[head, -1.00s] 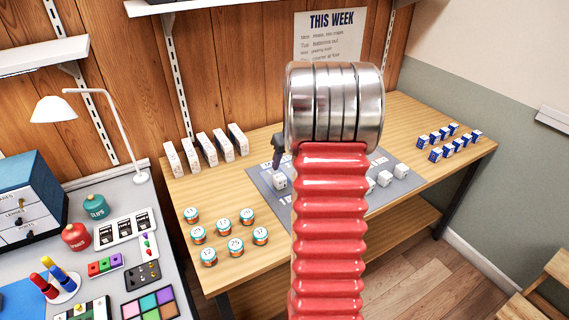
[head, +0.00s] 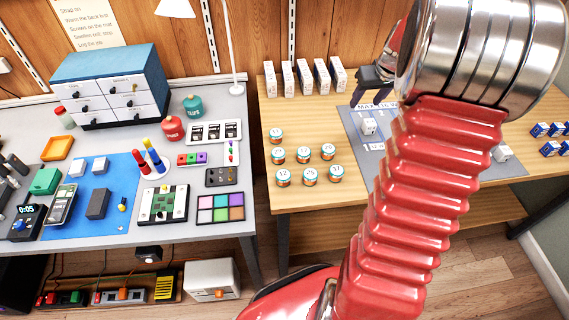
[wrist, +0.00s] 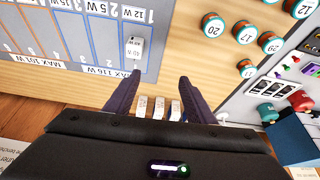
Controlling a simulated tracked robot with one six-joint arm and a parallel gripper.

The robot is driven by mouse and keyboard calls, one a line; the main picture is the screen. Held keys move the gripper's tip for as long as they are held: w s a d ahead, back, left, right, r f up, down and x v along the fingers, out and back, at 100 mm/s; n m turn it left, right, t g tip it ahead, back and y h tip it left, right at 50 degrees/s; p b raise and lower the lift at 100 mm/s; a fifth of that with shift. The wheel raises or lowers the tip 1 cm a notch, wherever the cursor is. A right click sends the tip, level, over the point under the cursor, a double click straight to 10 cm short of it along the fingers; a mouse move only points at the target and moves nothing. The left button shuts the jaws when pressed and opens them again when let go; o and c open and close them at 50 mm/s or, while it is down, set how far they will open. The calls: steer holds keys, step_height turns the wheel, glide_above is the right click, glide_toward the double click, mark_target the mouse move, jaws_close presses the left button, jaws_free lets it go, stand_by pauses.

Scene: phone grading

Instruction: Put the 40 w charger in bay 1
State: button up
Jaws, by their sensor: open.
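The 40 W charger (wrist: 134,47) is a small white block lying on the grey charging mat (wrist: 82,45), just past my left fingertip in the wrist view. It stands in the mat's end lane, between printed "12 W" and "MAX 116 W" labels. In the head view the charger (head: 369,127) sits near the mat's left end. My gripper (wrist: 159,75) is open and empty, its two dark fingers apart. In the head view my gripper (head: 374,78) is at the mat's back edge, behind the charger and partly hidden by my arm. The bay number under the charger is unclear.
Several white boxes (head: 305,78) stand along the back of the wooden table. Several numbered round tins (head: 303,155) stand left of the mat. Another white block (head: 501,153) lies at the mat's right, and blue-and-white boxes (head: 548,130) stand farther right. A grey workbench (head: 110,240) adjoins on the left.

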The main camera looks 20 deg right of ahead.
steer(key=s+a+r+n, duration=0.1)
steer(key=s+a+r, duration=0.15)
steer(key=a, duration=0.55)
steer(key=s+a+r, duration=0.1)
steer(key=a+r, duration=0.3)
steer(key=a, duration=0.3)
steer(key=s+a+r+n, duration=0.1)
steer(key=s+a+r, duration=0.15)
steer(key=a, duration=0.55)
steer(key=s+a+r+n+t+y, duration=0.1)
steer(key=s+a, duration=1.3)
steer(key=shift+s+a, duration=0.15)
steer(key=shift+s, duration=0.05)
